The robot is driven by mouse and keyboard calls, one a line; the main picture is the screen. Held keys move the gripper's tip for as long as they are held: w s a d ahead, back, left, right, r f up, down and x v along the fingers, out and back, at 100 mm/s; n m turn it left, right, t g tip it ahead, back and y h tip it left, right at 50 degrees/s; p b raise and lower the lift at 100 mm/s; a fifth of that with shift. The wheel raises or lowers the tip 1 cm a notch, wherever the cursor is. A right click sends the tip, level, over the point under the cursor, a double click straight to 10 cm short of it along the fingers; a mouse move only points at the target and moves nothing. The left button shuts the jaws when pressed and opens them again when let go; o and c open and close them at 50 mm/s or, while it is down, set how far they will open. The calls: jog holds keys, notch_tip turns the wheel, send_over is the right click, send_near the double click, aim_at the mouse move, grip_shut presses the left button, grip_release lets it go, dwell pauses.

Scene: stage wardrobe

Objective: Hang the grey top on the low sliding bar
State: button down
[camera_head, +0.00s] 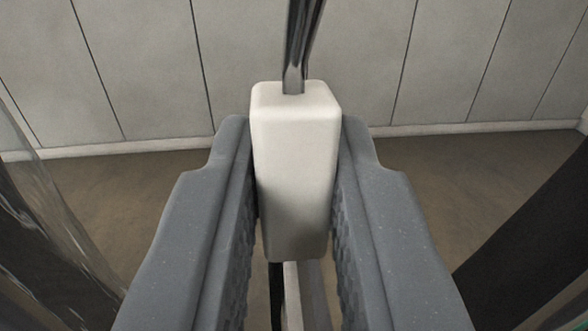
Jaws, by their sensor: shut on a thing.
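My gripper (297,185) has two grey fingers with ridged inner faces. It is shut on an upright white block (295,160), with one finger on each side. A shiny metal stem (303,45) rises from the top of the block and leaves the picture at the upper edge, so its end is hidden. A narrow dark strip and a pale strip (305,295) show below the block, between the fingers. I cannot tell what they belong to. No grey top can be made out, and no low sliding bar can be told for sure.
A pale panelled wall (140,70) with a light skirting runs across the back. Brown floor (140,190) lies in front of it. A dark, glossy, partly see-through shape (40,250) stands at the left edge. A dark surface (530,240) slants in at the right.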

jog(key=shift+f, duration=0.6)
jog(key=shift+f+b, duration=0.4)
jog(key=shift+f, duration=0.25)
jog(key=c, duration=1.3)
grip_release()
jog(key=shift+s, duration=0.1)
